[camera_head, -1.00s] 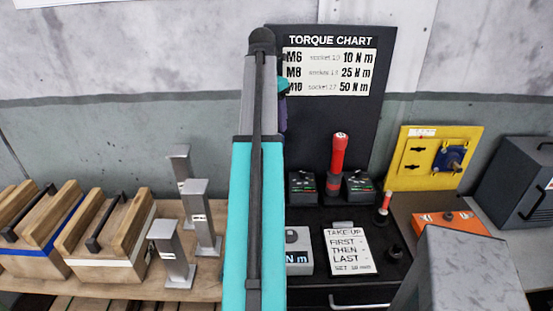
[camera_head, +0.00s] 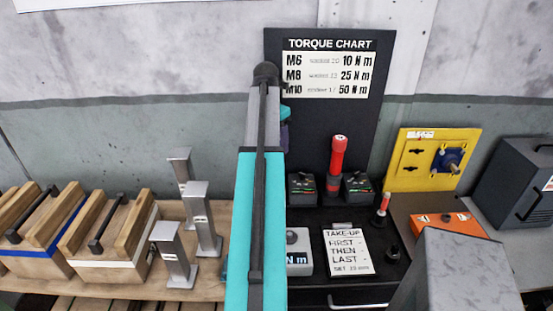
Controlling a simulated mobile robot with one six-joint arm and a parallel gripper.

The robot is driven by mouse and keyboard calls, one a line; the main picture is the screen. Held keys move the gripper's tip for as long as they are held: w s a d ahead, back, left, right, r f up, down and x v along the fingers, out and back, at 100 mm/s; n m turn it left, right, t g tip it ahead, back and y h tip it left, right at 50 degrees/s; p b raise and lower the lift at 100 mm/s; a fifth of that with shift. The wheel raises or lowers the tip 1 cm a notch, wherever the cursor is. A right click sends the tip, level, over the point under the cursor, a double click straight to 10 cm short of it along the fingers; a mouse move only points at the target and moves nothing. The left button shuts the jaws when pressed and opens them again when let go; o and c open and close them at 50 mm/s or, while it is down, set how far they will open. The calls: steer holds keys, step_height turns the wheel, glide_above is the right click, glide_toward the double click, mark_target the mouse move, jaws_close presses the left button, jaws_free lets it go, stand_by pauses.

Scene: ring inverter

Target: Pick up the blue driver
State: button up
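I cannot make out a blue driver in the head view. A red-handled driver (camera_head: 338,155) stands upright on the black bench between two small dark boxes. My teal and grey arm rises through the middle of the picture and covers the bench behind it. My gripper is not visible; the arm hides that area. A small bluish patch shows at the arm's lower left edge, too little to identify.
A torque chart board (camera_head: 330,70) stands behind the bench. Grey metal posts (camera_head: 202,220) and wooden boxes with handles (camera_head: 110,235) are at left. A take-up card (camera_head: 347,252), grey meter (camera_head: 299,258), orange box (camera_head: 447,226) and yellow panel (camera_head: 412,180) are at right.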

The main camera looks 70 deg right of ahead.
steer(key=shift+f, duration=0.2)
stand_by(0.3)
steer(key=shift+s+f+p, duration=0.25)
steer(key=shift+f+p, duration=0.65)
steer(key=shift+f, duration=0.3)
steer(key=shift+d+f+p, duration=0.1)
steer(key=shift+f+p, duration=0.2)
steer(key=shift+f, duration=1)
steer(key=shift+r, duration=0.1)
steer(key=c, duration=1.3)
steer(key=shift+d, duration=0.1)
